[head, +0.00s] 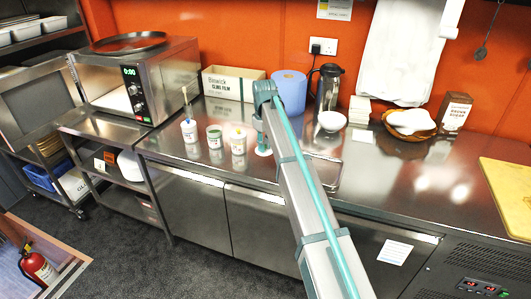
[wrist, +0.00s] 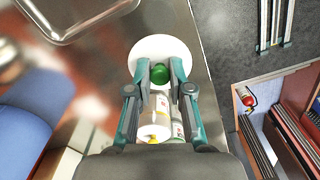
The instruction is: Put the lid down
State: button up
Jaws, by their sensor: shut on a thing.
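The lid (wrist: 152,48) is a white disc with a green knob (wrist: 158,74). My gripper (wrist: 160,70) is shut on the knob, with one finger on each side. In the head view the lid (head: 263,152) shows as a small pale disc beneath my gripper (head: 261,138), right of the small tubs. It is over or on the steel counter (head: 385,190); I cannot tell if it touches. My arm hides part of the counter behind it.
Small labelled tubs stand left of the lid: one with a brush (head: 190,130), one with a green label (head: 215,137) and one yellowish (head: 238,140). A shallow metal tray (head: 327,174) lies to the right.

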jog(key=p, duration=0.2)
send_over(264, 160)
jog(key=f, duration=0.6)
jog(key=shift+s, duration=0.2)
jog(key=shift+w+f+p, duration=0.2)
jog(key=shift+f+p, duration=0.15)
jog(key=shift+f, duration=1.4)
jog(key=shift+f, duration=0.15)
jog(key=o, duration=0.8)
jog(key=shift+o, duration=0.2)
notch_tip(264, 160, up, 12)
jog(key=b, duration=0.2)
jog(key=shift+b, duration=0.4)
